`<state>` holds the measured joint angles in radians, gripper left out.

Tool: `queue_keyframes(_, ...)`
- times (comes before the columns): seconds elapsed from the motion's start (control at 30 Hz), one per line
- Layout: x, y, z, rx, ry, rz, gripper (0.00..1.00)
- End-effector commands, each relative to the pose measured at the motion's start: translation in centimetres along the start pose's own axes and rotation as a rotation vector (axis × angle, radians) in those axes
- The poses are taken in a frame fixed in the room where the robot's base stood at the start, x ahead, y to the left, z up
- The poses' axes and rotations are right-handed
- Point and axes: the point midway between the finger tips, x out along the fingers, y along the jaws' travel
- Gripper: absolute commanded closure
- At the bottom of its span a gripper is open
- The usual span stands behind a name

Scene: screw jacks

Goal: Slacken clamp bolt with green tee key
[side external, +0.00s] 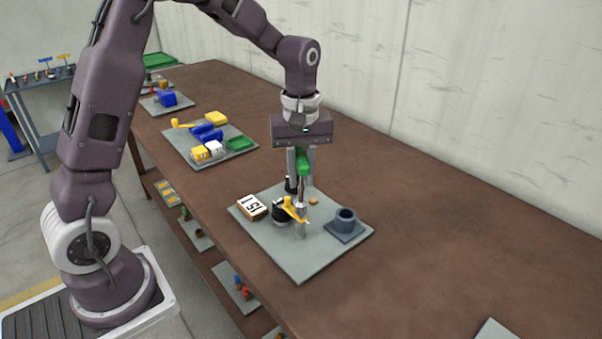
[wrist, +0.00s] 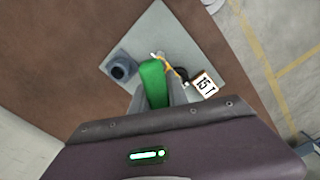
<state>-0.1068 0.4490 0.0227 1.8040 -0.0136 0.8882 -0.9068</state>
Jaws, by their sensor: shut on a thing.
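My gripper (side external: 303,165) is shut on the green tee key (side external: 303,163), holding it by its green handle above the grey plate. In the wrist view the green handle (wrist: 154,84) fills the space between my fingers. The key's metal shaft points down towards a light metal post (side external: 300,227) beside a yellow lever (side external: 291,209). The shaft's tip is near the post's top; I cannot tell whether it touches the clamp bolt. The bolt itself is too small to make out. A black jack body (side external: 281,213) stands just left of the post, partly behind the yellow lever.
On the same grey plate (side external: 297,262) stand a dark blue-grey cup holder (side external: 345,222) on the right and a block marked "15 T" (side external: 252,207) on the left. Another plate with blue, yellow and green parts (side external: 207,133) lies farther back.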

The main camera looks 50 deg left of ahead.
Motion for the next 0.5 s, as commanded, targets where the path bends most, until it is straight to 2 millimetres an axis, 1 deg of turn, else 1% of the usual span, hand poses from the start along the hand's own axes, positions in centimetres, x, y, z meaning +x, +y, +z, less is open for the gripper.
queue_keyframes(0.23, 0.06, 0.02, 0.01, -0.003, 0.000, 0.000, 1.00)
queue_keyframes(0.5, 0.69, 0.02, 0.02, -0.004, 0.000, 0.000, 1.00)
